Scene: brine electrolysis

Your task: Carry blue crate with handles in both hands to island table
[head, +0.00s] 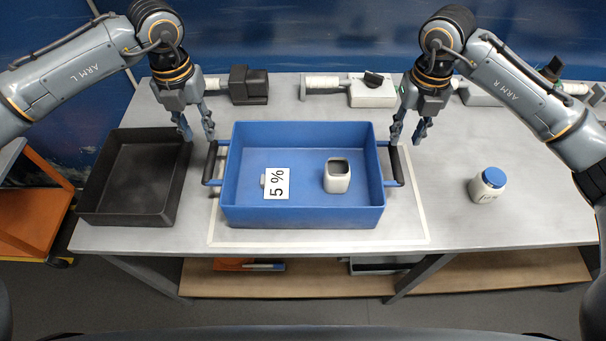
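The blue crate (303,216) stands on a grey table, inside a pale outlined rectangle. It has a black-gripped handle on each short side: the left handle (211,163) and the right handle (397,166). Inside it are a white square-mouthed container (338,176) and a card reading "5 %" (276,184). My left gripper (198,138) points down above and behind the left handle, fingers apart and empty. My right gripper (406,141) points down just above and behind the right handle, fingers apart and empty. Neither appears to touch the crate. I cannot tell which table is the island table.
A black open tray (130,218) stands close to the crate's left. A white jar with a blue lid (488,185) stands at the right. An orange cart (30,215) is at the left. The table (450,225) is clear between crate and jar.

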